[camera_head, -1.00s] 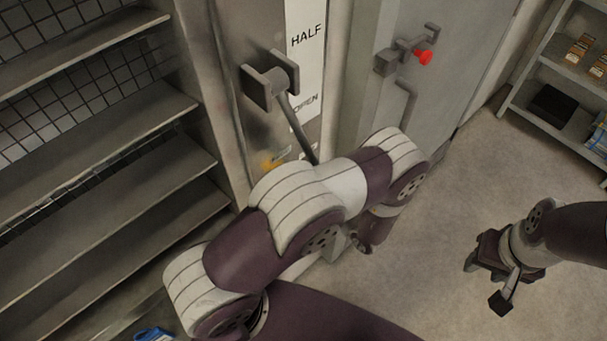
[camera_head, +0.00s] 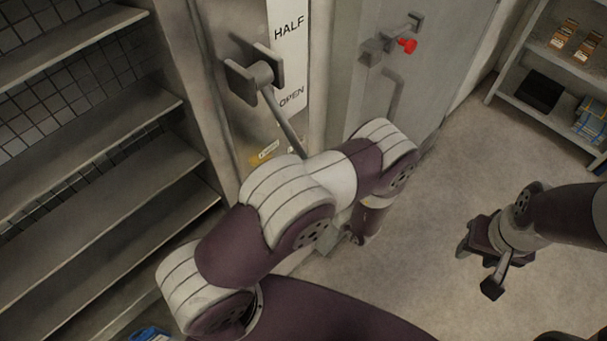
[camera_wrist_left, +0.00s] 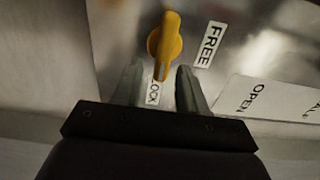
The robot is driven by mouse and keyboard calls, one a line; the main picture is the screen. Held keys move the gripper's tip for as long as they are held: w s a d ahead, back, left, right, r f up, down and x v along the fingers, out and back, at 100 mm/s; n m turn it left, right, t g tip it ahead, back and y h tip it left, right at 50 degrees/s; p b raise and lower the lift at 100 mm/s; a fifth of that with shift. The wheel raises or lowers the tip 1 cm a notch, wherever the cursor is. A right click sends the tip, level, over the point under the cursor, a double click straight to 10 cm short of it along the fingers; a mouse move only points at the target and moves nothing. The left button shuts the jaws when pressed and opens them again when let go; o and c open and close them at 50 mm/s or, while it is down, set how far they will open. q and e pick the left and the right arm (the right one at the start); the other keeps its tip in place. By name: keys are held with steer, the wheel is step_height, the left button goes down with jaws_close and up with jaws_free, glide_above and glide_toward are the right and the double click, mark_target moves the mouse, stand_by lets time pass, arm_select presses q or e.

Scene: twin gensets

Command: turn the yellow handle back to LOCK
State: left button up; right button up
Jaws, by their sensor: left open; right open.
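In the left wrist view the yellow handle (camera_wrist_left: 165,42) sits on a shiny metal panel. Its long axis runs nearly up and down in the picture, with the lower end near the LOCK label (camera_wrist_left: 155,93). The FREE label (camera_wrist_left: 209,44) is to its right. My left gripper (camera_wrist_left: 158,80) is open, its fingers either side of the LOCK label and just below the handle. I see no clear contact with the handle. In the head view my own left arm hides this gripper. My right gripper (camera_head: 478,268) is open and empty above the floor.
A grey lever (camera_head: 283,120) hangs from a bracket beside a HALF and OPEN strip (camera_head: 290,65). A grey door with a red knob (camera_head: 407,46) is to its right. Shelves (camera_head: 90,130) stand at left, a stocked rack (camera_head: 550,115) at right. The floor between is clear.

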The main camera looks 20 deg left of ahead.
arm_select(q)
steer(key=b+v, duration=0.4)
steer(key=v, duration=0.8)
steer(key=shift+d, duration=0.25)
steer(key=shift+s+f, duration=0.1)
